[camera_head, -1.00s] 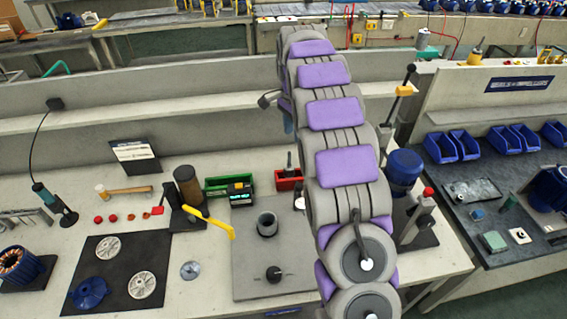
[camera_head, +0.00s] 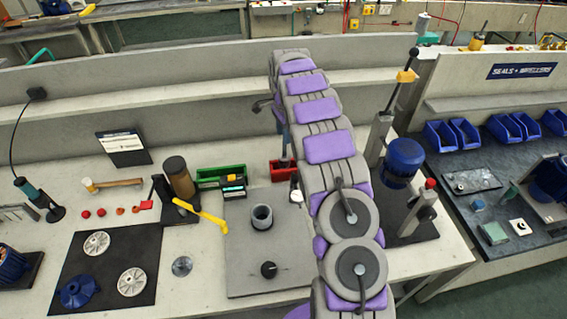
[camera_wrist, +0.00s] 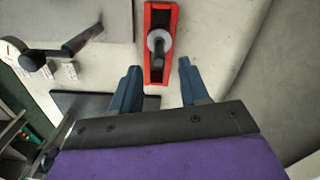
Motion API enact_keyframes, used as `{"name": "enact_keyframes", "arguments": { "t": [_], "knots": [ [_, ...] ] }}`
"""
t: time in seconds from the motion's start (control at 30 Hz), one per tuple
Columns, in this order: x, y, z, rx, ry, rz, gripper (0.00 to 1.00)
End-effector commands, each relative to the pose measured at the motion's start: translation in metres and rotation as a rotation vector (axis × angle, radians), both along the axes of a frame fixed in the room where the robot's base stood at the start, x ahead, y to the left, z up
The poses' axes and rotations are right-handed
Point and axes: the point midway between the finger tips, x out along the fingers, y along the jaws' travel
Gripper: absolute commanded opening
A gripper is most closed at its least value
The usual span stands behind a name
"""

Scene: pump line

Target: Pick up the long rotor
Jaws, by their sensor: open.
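A dark shaft with a grey disc around it (camera_wrist: 158,44) stands in a narrow red bin (camera_wrist: 147,74) in the wrist view. It looks like the long rotor, though I see it nearly end-on and cannot judge its length. The red bin (camera_head: 279,172) also shows in the head view, partly hidden behind my arm. My gripper (camera_wrist: 160,66) is open, its two blue-grey fingers apart on either side of the shaft's lower end in the picture. Nothing is seen held. I cannot tell how far above the shaft the fingertips are.
A grey plate (camera_head: 240,272) with an upright sleeve (camera_head: 262,216) and a black knob lies left of my arm. A green bin (camera_head: 221,173) stands beside the red one. A lever press (camera_head: 384,128) and a blue motor (camera_head: 404,158) stand close on the right.

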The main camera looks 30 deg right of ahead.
Motion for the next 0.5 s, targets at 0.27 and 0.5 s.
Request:
{"name": "enact_keyframes", "arguments": {
  "t": [0.27,0.5],
  "knots": [
    [-0.001,0.000,-0.028,0.000,0.003,0.000,0.45],
    [-0.001,0.000,-0.048,-0.001,0.003,0.001,0.45]
  ]
}}
